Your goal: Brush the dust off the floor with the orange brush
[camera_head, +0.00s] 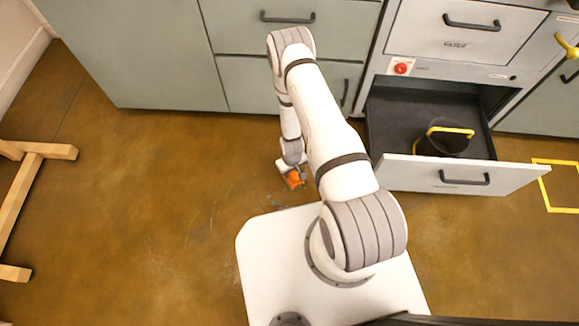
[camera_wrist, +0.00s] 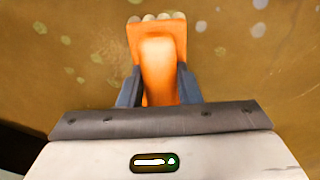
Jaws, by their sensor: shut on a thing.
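The orange brush (camera_wrist: 160,65) is between the two fingers of my gripper (camera_wrist: 158,88) in the wrist view, with its pale bristle end pointing away from my wrist. In the head view my gripper (camera_head: 290,171) is low over the brown floor (camera_head: 180,185), in front of the green cabinets, and the orange brush (camera_head: 294,180) shows at its tip. My gripper is shut on the brush. Pale dust-like spots (camera_wrist: 258,29) lie on the floor around the brush in the wrist view. I cannot tell whether the bristles touch the floor.
Green cabinets (camera_head: 150,60) stand along the back. An open drawer (camera_head: 460,177) at the right juts over the floor and holds a dark bucket with a yellow handle (camera_head: 450,130). A wooden stand (camera_head: 22,200) is at the left. Yellow tape (camera_head: 547,190) marks the right floor.

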